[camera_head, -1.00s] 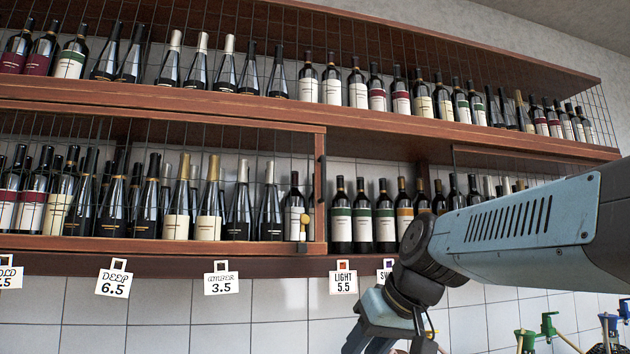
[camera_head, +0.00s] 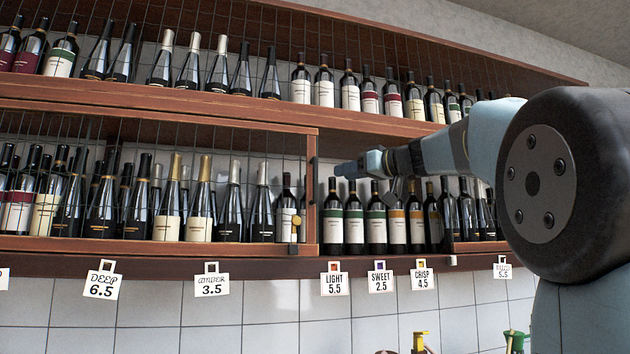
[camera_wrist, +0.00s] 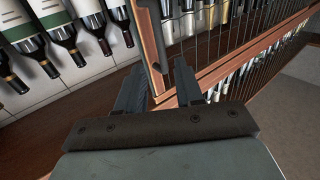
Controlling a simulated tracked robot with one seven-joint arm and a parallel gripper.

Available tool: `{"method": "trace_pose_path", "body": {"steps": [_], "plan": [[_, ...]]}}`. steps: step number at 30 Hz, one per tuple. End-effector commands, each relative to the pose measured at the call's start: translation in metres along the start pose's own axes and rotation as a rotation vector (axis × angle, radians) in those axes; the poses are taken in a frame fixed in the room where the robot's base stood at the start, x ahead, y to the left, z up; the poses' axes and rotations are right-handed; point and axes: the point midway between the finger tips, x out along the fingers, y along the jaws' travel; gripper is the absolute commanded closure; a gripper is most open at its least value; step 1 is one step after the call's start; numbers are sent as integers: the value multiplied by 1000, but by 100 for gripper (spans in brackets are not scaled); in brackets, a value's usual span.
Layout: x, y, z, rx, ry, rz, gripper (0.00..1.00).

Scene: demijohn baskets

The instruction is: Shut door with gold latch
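The wire-mesh door (camera_head: 311,195) with a wooden frame covers the lower left bay. A small gold latch (camera_head: 296,220) shows low beside its right edge. A dark upright handle is on that edge. The bay just right of the door has no mesh in front. In the wrist view my gripper (camera_wrist: 158,68) is open. The door's wooden edge (camera_wrist: 153,60) and dark handle (camera_wrist: 146,38) appear between and beyond the fingertips; contact is unclear. The latch is not visible there.
Bottles (camera_head: 377,222) stand in the uncovered bay behind my gripper. Another mesh-fronted bay starts to the right at a wooden edge (camera_head: 452,222). Price tags (camera_head: 335,281) hang below the shelf. My arm hides much of the right side.

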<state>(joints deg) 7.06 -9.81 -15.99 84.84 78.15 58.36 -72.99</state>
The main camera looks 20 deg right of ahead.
Motion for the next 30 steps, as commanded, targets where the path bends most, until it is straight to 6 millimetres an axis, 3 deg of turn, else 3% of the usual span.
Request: {"method": "trace_pose_path", "body": {"steps": [16, 22, 30], "plan": [[93, 0, 2, 2, -3, -2, 64], [109, 0, 1, 2, -2, 0, 64], [114, 0, 1, 2, -2, 0, 64]]}}
